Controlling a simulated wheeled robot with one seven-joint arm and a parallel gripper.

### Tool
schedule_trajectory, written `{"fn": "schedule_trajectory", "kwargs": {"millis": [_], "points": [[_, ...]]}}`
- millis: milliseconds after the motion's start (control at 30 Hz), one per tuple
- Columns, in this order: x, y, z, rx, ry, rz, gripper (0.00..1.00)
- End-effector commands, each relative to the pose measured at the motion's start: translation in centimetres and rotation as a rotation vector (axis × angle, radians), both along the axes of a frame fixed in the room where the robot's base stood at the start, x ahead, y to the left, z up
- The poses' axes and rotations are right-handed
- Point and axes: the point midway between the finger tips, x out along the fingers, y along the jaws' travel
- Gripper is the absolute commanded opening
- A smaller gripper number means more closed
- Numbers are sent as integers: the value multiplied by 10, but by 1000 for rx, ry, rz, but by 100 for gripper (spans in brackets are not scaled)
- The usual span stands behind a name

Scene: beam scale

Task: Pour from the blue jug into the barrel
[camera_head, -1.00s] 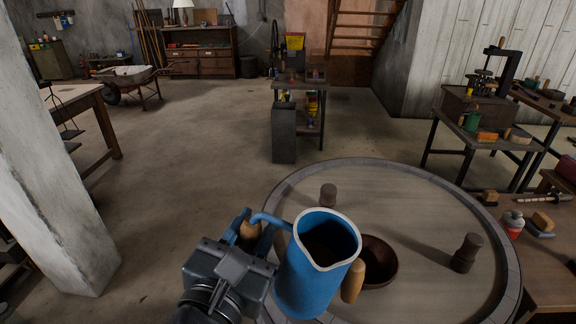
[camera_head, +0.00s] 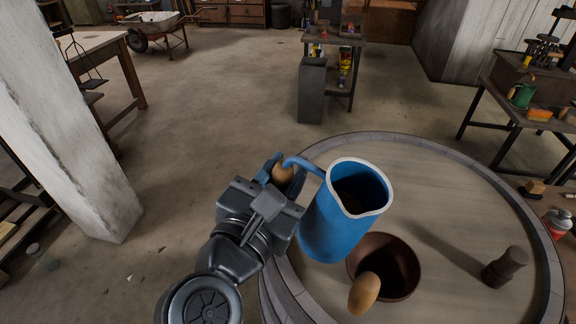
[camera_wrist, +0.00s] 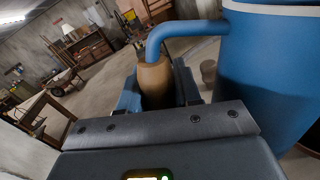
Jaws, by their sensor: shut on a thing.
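The blue jug (camera_head: 334,220) has a pale rim, a blue side arm and a wooden grip (camera_head: 282,174). My gripper (camera_head: 276,182) is shut on this grip, at the jug's left. In the wrist view the grip (camera_wrist: 155,82) sits between the fingers, and the jug (camera_wrist: 262,75) fills the right side. The jug appears roughly upright; its inside is dark and I cannot tell its contents. It overlaps a large round barrel-like top (camera_head: 440,185) with a grey segmented rim, the only barrel-like thing I see. Its front left is hidden behind my arm and the jug.
A brown bowl (camera_head: 402,272) lies right of the jug on the round top. An egg-shaped wooden piece (camera_head: 364,292) shows before it. A dark wooden turned piece (camera_head: 505,268) stands farther right. A pale pillar (camera_head: 65,130) is at left.

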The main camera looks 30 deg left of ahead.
Motion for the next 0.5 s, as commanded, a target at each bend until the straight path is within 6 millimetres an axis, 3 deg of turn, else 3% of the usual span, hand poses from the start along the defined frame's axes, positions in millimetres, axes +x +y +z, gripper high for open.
{"fn": "schedule_trajectory", "kwargs": {"millis": [500], "points": [[0,-2,-22,389,22,1,0]]}}
